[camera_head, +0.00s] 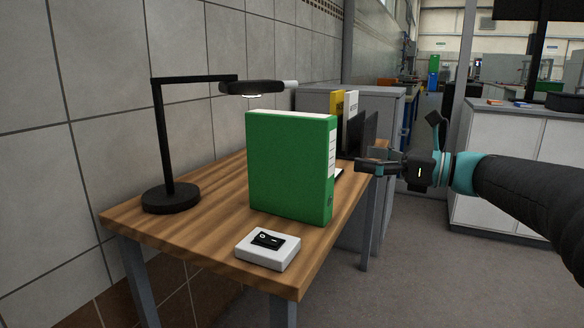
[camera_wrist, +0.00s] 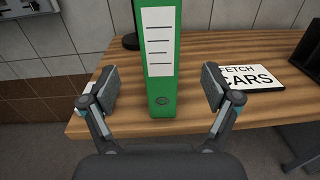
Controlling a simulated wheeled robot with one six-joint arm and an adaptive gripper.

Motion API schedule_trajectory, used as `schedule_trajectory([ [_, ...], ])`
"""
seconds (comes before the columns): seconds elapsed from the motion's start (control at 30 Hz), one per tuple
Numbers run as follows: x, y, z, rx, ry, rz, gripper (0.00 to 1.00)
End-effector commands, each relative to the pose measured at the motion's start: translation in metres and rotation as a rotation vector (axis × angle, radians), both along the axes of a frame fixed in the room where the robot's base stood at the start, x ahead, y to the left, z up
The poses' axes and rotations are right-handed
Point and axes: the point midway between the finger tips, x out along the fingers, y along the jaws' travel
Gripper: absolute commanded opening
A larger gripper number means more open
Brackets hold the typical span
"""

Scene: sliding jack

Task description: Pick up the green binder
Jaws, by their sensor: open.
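The green binder (camera_head: 288,165) stands upright on the wooden table (camera_head: 205,225) in the head view. Its spine with a white lined label faces right, toward my arm. In the wrist view the binder's spine (camera_wrist: 162,92) stands between my two open fingers, a little beyond them. My gripper (camera_head: 365,165) is open and empty, level with the binder and to the right of it in the head view. In the wrist view there is a gap on each side between the spine and my gripper's fingers (camera_wrist: 159,90).
A black desk lamp (camera_head: 170,195) stands left of the binder, its head reaching above and behind it. A white switch box (camera_head: 268,250) sits at the front. A sign reading "FETCH CARS" (camera_wrist: 250,78) lies right of the binder in the wrist view. Grey cabinets (camera_head: 390,105) stand behind.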

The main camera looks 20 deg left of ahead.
Motion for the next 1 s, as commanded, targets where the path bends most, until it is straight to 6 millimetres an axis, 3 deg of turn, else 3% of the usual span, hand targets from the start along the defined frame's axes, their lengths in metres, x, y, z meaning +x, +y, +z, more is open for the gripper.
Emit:
schedule_trajectory([
  [0.4, 0.008, 0.069, 0.000, -0.001, -0.001, 0.003, 0.88],
  [0.73, 0.010, 0.087, -0.002, -0.001, 0.000, 0.001, 0.88],
  [1.0, 0.015, 0.123, -0.005, -0.002, -0.001, 0.002, 0.88],
])
